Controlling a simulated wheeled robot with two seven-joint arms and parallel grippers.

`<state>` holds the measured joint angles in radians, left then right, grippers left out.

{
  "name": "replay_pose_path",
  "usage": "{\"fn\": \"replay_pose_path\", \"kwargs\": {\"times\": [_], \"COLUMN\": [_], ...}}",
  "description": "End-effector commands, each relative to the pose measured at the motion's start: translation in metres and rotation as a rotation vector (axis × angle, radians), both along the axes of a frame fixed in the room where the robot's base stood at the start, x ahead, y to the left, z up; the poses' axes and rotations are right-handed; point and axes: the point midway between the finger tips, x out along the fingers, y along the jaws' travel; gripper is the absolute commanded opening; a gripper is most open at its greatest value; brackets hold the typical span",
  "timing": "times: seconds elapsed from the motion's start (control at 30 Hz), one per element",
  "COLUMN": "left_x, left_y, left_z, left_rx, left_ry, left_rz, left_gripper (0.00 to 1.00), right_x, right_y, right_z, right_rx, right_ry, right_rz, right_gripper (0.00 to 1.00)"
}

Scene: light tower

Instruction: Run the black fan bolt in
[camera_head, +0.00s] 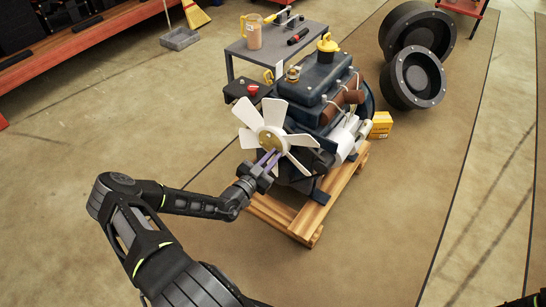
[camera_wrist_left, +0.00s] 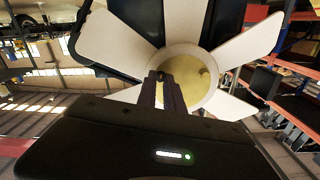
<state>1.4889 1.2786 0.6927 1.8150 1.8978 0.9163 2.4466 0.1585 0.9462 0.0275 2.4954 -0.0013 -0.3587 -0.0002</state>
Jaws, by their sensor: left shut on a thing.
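The white fan (camera_head: 273,135) with its brass-coloured hub (camera_head: 271,140) is on the front of the dark engine (camera_head: 314,80). My left gripper (camera_head: 268,160) is in front of the hub, its fingers pointing at it. In the left wrist view the fan (camera_wrist_left: 120,40) and hub (camera_wrist_left: 198,80) fill the upper middle. The fingers (camera_wrist_left: 164,84) are close together there, over the left part of the hub. They are shut on the black fan bolt, which is mostly hidden between the fingertips. I cannot tell how deep the bolt sits. My right gripper is out of view.
The engine stands on a wooden pallet (camera_head: 296,217). A grey cart (camera_head: 262,62) with a jug and tools stands behind it. A yellow box (camera_head: 381,125) and two large black wheels (camera_head: 416,78) are to the right.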

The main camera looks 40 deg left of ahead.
Motion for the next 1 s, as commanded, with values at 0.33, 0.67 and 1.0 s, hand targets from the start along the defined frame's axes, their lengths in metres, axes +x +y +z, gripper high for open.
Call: {"fn": "replay_pose_path", "kwargs": {"times": [0.33,0.67,1.0], "left_x": [0.0,0.0,0.0], "left_y": [0.0,-0.001,-0.002], "left_z": [0.001,0.002,0.002], "left_rx": [0.026,0.182,0.478], "left_ry": [0.001,0.005,0.012], "left_rz": [0.0,-0.002,-0.002], "left_gripper": [0.0,0.0,0.0], "right_x": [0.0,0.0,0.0], "right_y": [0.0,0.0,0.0], "right_z": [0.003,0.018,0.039], "right_rx": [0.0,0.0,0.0], "right_ry": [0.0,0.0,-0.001], "right_rz": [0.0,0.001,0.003], "right_gripper": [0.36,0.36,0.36]}}
